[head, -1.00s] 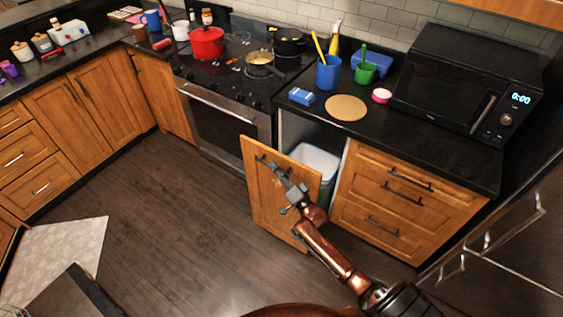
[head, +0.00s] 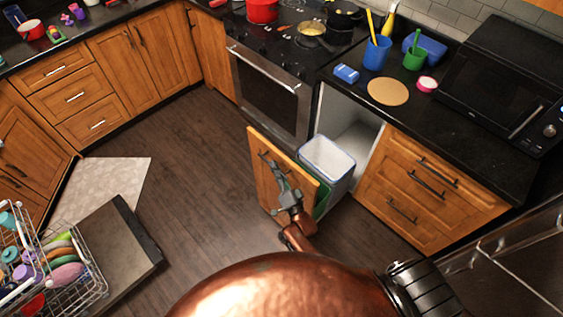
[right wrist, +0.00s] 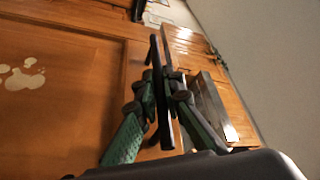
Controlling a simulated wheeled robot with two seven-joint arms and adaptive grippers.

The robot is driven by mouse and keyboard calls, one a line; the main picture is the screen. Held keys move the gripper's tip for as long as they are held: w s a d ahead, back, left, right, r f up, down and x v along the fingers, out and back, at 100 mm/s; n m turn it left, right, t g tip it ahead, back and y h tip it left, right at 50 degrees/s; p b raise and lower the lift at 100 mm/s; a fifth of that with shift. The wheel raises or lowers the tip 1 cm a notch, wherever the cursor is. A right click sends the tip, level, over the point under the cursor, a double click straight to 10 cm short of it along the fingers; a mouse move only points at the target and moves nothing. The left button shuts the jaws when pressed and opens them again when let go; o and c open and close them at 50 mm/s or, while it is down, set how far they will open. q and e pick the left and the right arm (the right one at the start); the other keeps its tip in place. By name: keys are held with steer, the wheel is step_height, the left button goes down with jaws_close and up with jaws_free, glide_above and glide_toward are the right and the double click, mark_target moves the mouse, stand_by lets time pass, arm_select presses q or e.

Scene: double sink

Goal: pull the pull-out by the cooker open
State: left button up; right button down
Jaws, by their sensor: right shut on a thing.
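The pull-out (head: 264,178) by the cooker stands well out from the counter, its wooden front panel apart from the cabinet opening. A white bin (head: 327,160) shows behind the panel, inside the pull-out. My right gripper (head: 275,170) is shut on the dark bar handle (head: 263,157) at the top of the panel. In the right wrist view, its two fingers close around the handle (right wrist: 160,90), with the wooden front behind. The cooker (head: 270,85) is just left of the opening. My left gripper is not in view.
Drawers (head: 422,195) stand right of the opening, under a counter holding a microwave (head: 510,85). A dish rack (head: 60,270) is at the lower left. The dark wooden floor (head: 200,180) before the cooker is clear.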

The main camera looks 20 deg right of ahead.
steer(key=shift+s+a, duration=0.1)
steer(key=shift+a, duration=0.05)
steer(key=shift+f, duration=0.1)
steer(key=c, duration=2)
jaws_free()
steer(key=shift+c, duration=0.2)
steer(key=v, duration=1.2)
